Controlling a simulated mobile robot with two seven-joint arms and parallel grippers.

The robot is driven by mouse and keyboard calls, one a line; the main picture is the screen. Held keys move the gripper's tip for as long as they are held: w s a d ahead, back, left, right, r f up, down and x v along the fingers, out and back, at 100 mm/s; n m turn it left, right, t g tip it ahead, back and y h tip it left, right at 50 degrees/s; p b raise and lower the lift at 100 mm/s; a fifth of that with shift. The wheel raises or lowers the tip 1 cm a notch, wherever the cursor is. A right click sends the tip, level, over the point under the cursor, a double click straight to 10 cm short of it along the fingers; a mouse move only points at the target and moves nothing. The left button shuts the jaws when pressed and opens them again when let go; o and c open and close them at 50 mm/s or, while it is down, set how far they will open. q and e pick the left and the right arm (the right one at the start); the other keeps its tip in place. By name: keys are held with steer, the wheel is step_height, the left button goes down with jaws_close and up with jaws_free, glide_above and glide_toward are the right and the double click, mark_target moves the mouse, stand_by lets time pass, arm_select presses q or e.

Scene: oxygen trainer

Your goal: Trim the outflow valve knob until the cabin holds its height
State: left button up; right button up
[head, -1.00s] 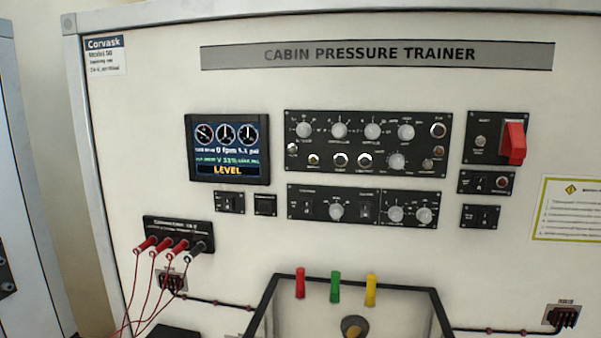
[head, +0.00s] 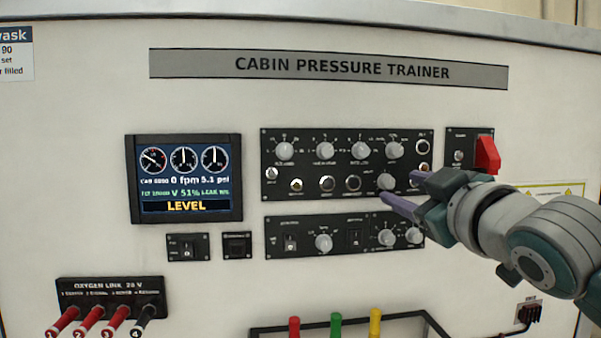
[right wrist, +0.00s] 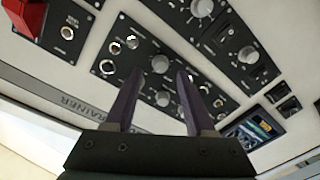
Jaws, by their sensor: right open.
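My right gripper (head: 399,186) is open at the lower right of the upper black panel (head: 310,172). Its two purple fingers point at a grey knob (head: 387,182) there. In the right wrist view this knob (right wrist: 160,63) shows between the spread fingertips (right wrist: 157,76); I cannot tell whether they touch it. Its label is too small to read surely, so I cannot confirm it is the outflow valve knob. The display (head: 186,178) reads LEVEL, 0 fpm, 5.1 psi and V 51%. My left gripper is not in view.
A red guarded switch (head: 487,154) is right of the panel, close to my right arm. Below are a panel with more knobs (head: 345,236) and red, green and yellow handles (head: 335,325). The oxygen link box (head: 110,291) with plugs is at lower left.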

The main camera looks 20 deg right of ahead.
mark_target(387, 182)
steer(key=shift+w+d+p, duration=0.15)
steer(key=shift+w+p, duration=0.05)
steer(key=shift+w, duration=0.55)
steer(key=shift+w+d+p, duration=0.1)
steer(key=shift+w+p, duration=0.05)
steer(key=shift+w, duration=0.55)
steer(key=shift+c, duration=0.4)
jaws_close()
